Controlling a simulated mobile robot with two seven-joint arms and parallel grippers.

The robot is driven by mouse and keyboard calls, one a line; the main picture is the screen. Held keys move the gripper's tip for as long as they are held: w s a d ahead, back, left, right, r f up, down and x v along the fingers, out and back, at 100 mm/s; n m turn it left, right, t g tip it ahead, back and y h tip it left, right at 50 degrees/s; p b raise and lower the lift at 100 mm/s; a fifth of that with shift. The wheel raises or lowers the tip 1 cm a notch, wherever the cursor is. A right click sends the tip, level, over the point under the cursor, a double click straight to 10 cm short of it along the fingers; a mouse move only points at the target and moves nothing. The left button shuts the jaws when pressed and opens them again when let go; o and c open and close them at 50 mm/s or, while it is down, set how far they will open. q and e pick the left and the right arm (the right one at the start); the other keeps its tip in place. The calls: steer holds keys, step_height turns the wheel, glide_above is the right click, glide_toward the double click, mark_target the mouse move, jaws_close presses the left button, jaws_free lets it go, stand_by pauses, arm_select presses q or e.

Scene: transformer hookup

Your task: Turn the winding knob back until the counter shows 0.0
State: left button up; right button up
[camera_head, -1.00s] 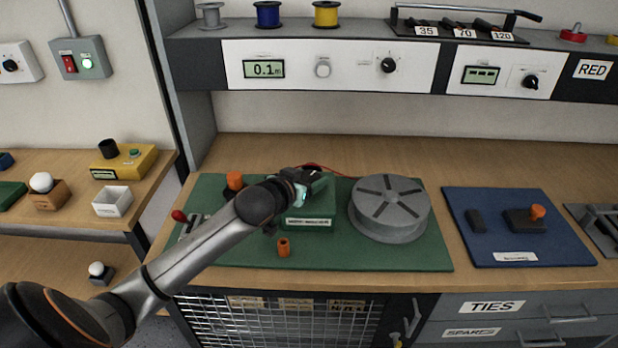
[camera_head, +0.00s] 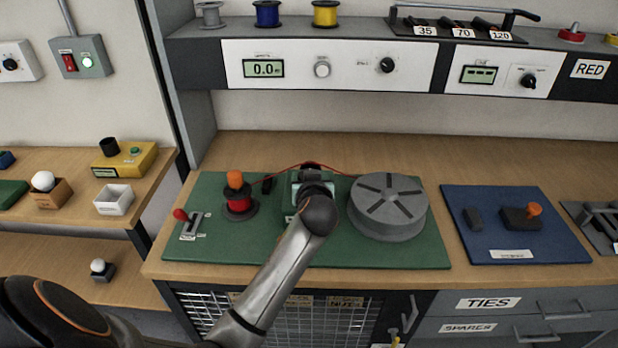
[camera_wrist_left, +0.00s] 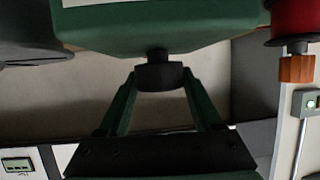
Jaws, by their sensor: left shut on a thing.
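The counter (camera_head: 264,68) on the white shelf panel reads 0.0. My left gripper (camera_wrist_left: 160,82) is shut on a black knob (camera_wrist_left: 158,56) that sticks out of a green box (camera_wrist_left: 165,28) in the left wrist view. In the head view my arm and wrist cover the knob and most of this box. A red spool (camera_head: 239,202) with an orange handle (camera_head: 235,179) stands to the left. A red wire (camera_head: 290,168) runs from it behind my wrist toward the grey slotted drum (camera_head: 389,205). My right gripper is not in view.
The green mat (camera_head: 225,250) carries the spool, drum and a red-tipped lever (camera_head: 181,215). A blue mat (camera_head: 490,250) with a small orange-knobbed device (camera_head: 524,216) lies to the right. The wooden bench behind is clear. A shelf overhangs the back.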

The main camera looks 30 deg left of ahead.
arm_select(q)
steer(key=shift+n+y, duration=0.3)
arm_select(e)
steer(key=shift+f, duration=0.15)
arm_select(q)
steer(key=o, duration=1.4)
steer(key=shift+c, duration=0.2)
